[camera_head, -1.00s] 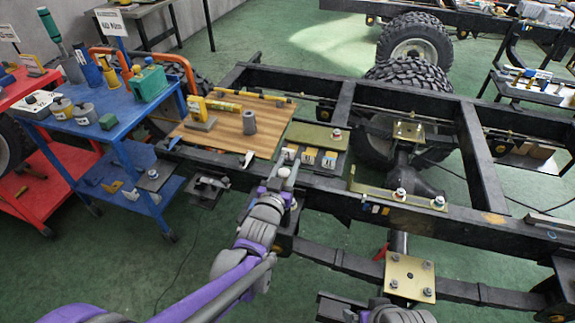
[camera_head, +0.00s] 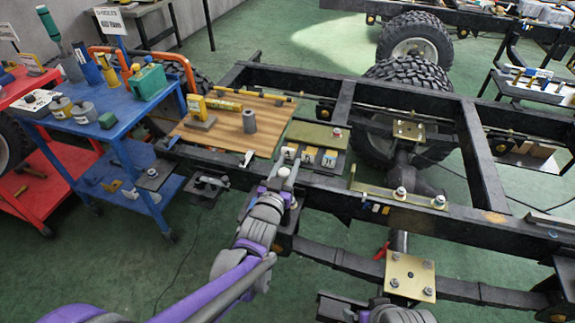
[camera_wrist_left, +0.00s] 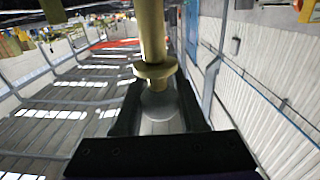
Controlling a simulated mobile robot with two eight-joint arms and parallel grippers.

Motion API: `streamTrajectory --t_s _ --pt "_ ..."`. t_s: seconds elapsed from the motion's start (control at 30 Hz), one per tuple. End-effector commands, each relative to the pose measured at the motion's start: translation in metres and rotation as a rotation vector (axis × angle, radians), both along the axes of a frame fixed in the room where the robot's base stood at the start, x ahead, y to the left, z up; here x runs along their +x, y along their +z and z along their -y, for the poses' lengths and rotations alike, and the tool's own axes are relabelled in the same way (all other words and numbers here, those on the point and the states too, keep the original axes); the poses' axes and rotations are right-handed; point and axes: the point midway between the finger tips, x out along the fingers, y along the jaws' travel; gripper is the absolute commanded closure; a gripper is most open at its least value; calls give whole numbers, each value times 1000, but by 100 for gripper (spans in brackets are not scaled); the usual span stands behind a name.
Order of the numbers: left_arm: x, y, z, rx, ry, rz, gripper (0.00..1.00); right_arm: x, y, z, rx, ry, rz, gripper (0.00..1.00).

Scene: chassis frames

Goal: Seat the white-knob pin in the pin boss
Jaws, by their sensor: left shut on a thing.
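My left gripper (camera_head: 287,178) is over the near rail of the chassis frame, just in front of a row of small blocks. In the left wrist view the fingers (camera_wrist_left: 158,112) are shut on the white-knob pin (camera_wrist_left: 152,35). Its pale brass shaft and collar stand out beyond the fingers, and its pale round knob lies between them. In the head view the pin is too small and covered to make out clearly. I cannot tell which fitting is the pin boss, or whether the pin touches it.
A wooden board (camera_head: 225,132) with a grey cylinder (camera_head: 249,121) lies across the frame behind the gripper. A brass bracket (camera_head: 370,190) with bolts is on the near rail (camera_head: 460,230) to the right. A blue cart (camera_head: 130,122) stands at left.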

Motion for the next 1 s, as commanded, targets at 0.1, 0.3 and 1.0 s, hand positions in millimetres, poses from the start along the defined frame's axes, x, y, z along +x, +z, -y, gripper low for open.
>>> streamTrajectory --t_s 0.1,0.3,1.0 --pt "0 0 0 0 0 1 100 0 0 0 0 0 0 10" --pt "0 -1 0 0 0 1 100 0 -1 0 0 0 0 10" --pt "0 -12 0 0 0 1 100 0 -10 0 0 0 -3 10"
